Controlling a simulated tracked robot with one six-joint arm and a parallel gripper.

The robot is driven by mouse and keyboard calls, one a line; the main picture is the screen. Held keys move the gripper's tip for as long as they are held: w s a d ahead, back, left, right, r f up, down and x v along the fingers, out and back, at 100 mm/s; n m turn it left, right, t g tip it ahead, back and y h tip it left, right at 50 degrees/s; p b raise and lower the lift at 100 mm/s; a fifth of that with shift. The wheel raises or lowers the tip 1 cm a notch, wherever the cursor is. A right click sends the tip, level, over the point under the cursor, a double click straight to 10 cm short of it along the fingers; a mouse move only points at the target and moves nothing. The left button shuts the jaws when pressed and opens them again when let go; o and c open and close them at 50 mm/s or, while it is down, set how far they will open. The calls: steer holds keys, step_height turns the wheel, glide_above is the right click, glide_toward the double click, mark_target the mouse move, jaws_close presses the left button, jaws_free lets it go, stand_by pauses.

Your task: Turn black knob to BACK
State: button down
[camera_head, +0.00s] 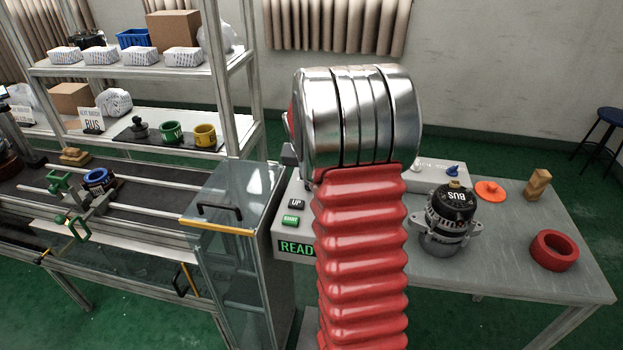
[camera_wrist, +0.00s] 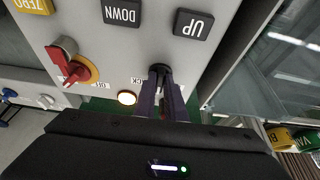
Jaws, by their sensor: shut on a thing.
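The black knob (camera_wrist: 159,70) is on the control panel (camera_wrist: 105,60) in the wrist view, below the UP and DOWN buttons. My gripper (camera_wrist: 163,82) reaches the panel with its two purple-grey fingers shut on the knob, one on each side. The fingers hide part of the knob and its pointer, so I cannot tell its exact setting. A label ending in "CK" is partly visible left of the fingers. In the head view, the panel (camera_head: 289,230) is partly hidden behind my red arm, which hides the gripper and the knob.
A red rotary switch on yellow (camera_wrist: 75,68) and a lit round lamp (camera_wrist: 127,97) sit left of the knob. A clear cabinet (camera_head: 230,240) stands close beside the panel. An alternator marked BUS (camera_head: 447,218) and a red ring (camera_head: 554,251) occupy the right table.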

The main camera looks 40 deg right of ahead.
steer(key=m, duration=0.1)
steer(key=m+g, duration=0.1)
steer(key=m, duration=0.1)
steer(key=w+m, duration=0.1)
steer(key=m, duration=0.1)
steer(key=shift+a+g+h, duration=0.3)
steer(key=shift+a+g, duration=0.05)
steer(key=shift+g, duration=0.05)
steer(key=m, duration=0.1)
steer(key=m+g, duration=0.1)
steer(key=m, duration=0.2)
steer(key=shift+w, duration=0.25)
steer(key=shift+g, duration=0.3)
steer(key=c, duration=1.8)
jaws_free()
steer(key=v, duration=1.3)
steer(key=shift+a+r, duration=0.2)
steer(key=shift+r, duration=0.1)
